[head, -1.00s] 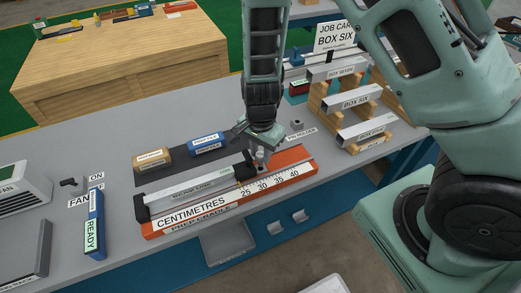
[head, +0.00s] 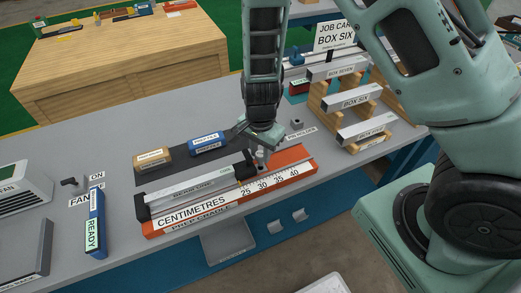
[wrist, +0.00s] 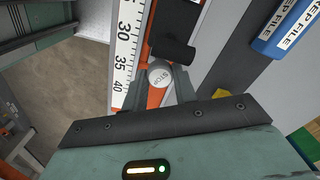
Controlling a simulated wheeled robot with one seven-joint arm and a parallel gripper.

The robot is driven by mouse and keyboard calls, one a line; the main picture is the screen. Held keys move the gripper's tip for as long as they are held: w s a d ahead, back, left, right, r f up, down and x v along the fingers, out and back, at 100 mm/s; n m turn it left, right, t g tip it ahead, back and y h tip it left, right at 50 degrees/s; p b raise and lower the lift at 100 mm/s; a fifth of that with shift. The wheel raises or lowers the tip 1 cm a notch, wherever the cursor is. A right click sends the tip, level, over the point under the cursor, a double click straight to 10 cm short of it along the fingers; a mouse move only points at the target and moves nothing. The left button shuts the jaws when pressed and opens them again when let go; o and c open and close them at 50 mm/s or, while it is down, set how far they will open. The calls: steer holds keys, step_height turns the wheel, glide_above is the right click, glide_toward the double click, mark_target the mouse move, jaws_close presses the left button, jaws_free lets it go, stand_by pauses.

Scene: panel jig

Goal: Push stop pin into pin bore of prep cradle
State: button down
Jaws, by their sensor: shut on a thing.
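The prep cradle (head: 165,227) is a long orange fixture with a white centimetre scale, lying along the front of the bench. A grey bar labelled as a beam (head: 190,189) lies in it between black end blocks. My gripper (head: 260,160) is over the cradle just right of the right-hand black block, near the 25 to 30 marks. In the wrist view my gripper (wrist: 163,88) is shut on the stop pin (wrist: 159,75), whose round grey head reads STOP. The pin is close beside the black block (wrist: 172,42). The pin bore and the pin's lower end are hidden.
A pin holder (head: 297,124) stands behind the cradle. A blue prep file (head: 207,142) and a tan block (head: 152,159) lie behind the bar. A wooden rack (head: 345,117) with labelled boxes is at the right.

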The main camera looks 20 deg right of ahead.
steer(key=shift+f+b, duration=0.4)
steer(key=shift+f, duration=0.3)
stand_by(0.6)
steer(key=shift+r, duration=0.15)
steer(key=shift+r+p, duration=0.35)
steer(key=shift+p, duration=0.25)
steer(key=shift+p, duration=0.4)
stand_by(1.3)
steer(key=shift+f+b, duration=0.35)
steer(key=shift+f, duration=0.15)
steer(key=shift+r+p, duration=0.25)
steer(key=shift+p, duration=0.05)
steer(key=shift+r+p, duration=0.25)
steer(key=shift+p, duration=0.05)
steer(key=shift+p, duration=0.4)
stand_by(1.6)
